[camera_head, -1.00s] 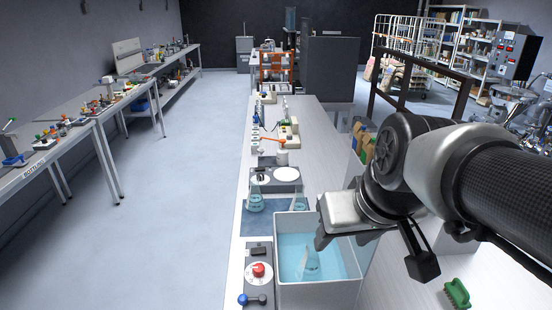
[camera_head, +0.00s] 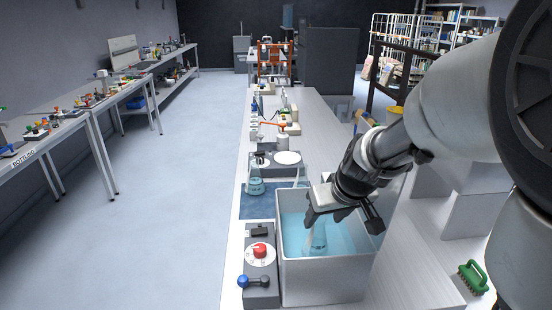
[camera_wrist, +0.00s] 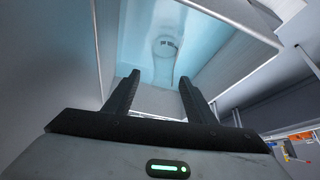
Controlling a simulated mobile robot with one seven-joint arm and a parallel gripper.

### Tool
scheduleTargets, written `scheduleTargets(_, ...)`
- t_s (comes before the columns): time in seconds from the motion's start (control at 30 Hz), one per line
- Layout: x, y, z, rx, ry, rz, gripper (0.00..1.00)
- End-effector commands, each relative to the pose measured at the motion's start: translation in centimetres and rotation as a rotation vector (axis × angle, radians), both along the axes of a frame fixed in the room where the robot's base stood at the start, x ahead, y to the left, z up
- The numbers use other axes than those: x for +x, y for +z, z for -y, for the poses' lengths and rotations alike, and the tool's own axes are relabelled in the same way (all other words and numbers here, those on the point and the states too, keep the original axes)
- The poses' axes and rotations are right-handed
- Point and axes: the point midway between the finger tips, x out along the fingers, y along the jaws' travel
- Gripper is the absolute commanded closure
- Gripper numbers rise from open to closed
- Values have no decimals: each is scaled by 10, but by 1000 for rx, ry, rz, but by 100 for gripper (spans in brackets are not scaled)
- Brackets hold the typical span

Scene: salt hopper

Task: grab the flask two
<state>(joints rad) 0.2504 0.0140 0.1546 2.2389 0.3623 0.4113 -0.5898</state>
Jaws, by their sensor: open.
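A clear conical flask (camera_head: 318,240) stands in the blue water of a white-walled bath (camera_head: 326,280). In the wrist view the flask (camera_wrist: 165,44) shows beyond the fingertips, roughly between their lines, as a faint round outline under the bluish tint. My gripper (camera_head: 326,213) is over the bath, above the flask. In the wrist view my gripper (camera_wrist: 158,80) is open with nothing between its fingers. A second flask (camera_head: 256,183) with bluish liquid stands behind the bath on a blue mat. No label shows which flask is number two.
A control box with a red knob (camera_head: 260,250) and a blue-handled item (camera_head: 253,282) sit left of the bath. A hotplate-like unit (camera_head: 287,157) and other bench items stand farther back. A green brush (camera_head: 473,277) lies at right. The floor left of the bench is clear.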

Motion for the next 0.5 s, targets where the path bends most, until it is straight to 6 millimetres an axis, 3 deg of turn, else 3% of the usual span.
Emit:
scheduleTargets(0.27, 11, -18, -4, 0, 2, -1, 49)
scheduleTargets(0.5, 30, -49, -12, 0, 1, -2, 49)
